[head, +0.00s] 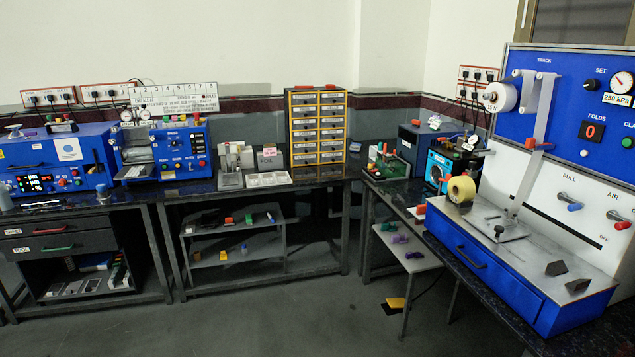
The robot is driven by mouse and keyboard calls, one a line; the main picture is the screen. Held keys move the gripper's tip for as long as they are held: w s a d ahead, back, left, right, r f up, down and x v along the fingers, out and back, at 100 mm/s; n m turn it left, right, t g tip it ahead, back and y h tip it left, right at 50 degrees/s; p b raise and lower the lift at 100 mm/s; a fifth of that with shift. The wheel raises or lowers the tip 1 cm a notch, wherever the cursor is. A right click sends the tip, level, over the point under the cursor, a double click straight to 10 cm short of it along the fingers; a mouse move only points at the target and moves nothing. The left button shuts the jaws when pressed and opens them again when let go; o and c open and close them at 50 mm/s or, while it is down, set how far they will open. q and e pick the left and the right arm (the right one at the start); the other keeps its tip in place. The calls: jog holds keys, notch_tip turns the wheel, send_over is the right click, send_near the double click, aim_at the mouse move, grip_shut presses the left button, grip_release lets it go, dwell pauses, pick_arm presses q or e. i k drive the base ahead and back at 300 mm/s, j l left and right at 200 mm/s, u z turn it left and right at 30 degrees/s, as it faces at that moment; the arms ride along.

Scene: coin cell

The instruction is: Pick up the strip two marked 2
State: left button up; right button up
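I cannot make out any strip marked 2 in the head view. A long pale band (535,130) hangs from near the white roll (499,97) on the blue and white machine (585,85) at the right. I see no number on it. A white sign (175,98) at the back left has a row of small digits along its top, but no separate strip can be told there. Neither of my grippers is in view.
The dark right bench (408,197) carries a yellow tape roll (461,188) and smaller machines. The back bench (275,184) holds a yellow drawer cabinet (317,127) and white trays (268,179). A low side shelf (408,252) juts out. The middle floor (300,310) is clear.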

aim_at(268, 177)
jog(key=i+j, duration=0.25)
jog(key=i, duration=0.2)
jog(key=i+j, duration=0.25)
jog(key=i, duration=0.2)
jog(key=i+j, duration=0.3)
jog(key=i, duration=0.15)
jog(key=i+j+u, duration=0.1)
jog(key=i+j, duration=0.15)
jog(key=i, duration=0.2)
jog(key=i+j, duration=0.2)
jog(key=i, duration=0.25)
jog(key=i+j, duration=0.25)
jog(key=i, duration=0.2)
